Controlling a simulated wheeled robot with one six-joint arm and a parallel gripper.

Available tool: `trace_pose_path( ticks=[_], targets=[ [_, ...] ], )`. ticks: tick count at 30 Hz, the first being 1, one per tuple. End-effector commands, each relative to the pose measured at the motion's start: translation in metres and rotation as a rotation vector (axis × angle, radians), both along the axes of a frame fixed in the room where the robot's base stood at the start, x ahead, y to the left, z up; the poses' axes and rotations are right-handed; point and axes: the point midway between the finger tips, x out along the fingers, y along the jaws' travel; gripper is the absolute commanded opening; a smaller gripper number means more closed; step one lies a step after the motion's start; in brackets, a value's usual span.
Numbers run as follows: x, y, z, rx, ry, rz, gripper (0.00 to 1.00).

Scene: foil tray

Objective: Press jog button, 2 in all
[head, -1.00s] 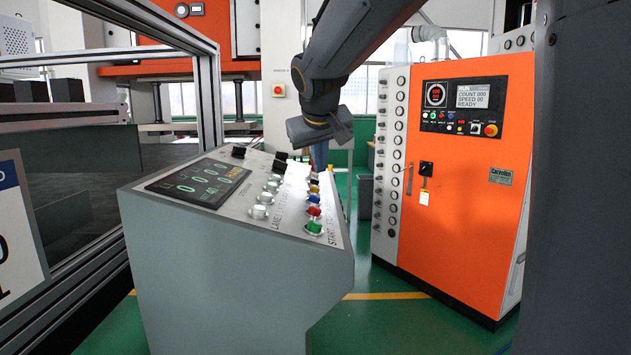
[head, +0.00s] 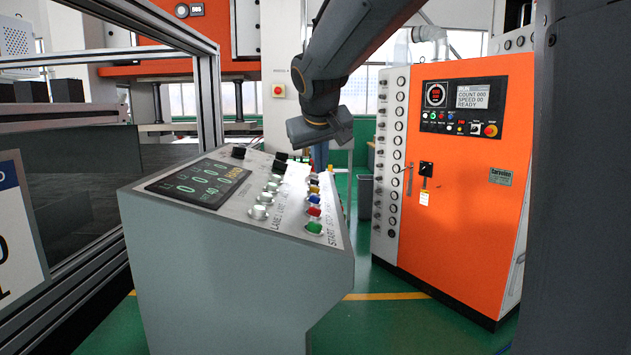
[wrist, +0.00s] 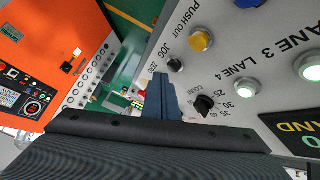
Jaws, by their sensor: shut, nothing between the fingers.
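The black jog button (wrist: 175,65) sits beside the printed word JOG in the wrist view, below the yellow push-out button. In the head view, the button row runs along the right side of the sloped grey console (head: 230,270). My gripper (wrist: 160,78) is shut and empty, with its blue-grey fingers just left of and below the black button in the wrist view. My gripper also shows in the head view (head: 319,165), pointing down over the far end of the button row. I cannot tell whether the fingertips touch the panel. The fingers hide part of the panel near ZERO.
The yellow push-out button (wrist: 201,40) and a black rotary knob (wrist: 205,104) are close to my fingers. White lane buttons (wrist: 246,87) lie to the right. An orange cabinet (head: 460,210) stands right of the console, and a framed machine stands at left.

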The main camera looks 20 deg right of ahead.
Motion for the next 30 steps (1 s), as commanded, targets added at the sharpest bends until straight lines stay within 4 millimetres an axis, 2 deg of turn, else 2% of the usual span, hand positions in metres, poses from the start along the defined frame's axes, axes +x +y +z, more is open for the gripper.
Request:
trace_pose_path(
  ticks=[30],
  targets=[
    [0.0009,0.0027,-0.0081,0.0,0.0,0.0,0.0]
  ],
)
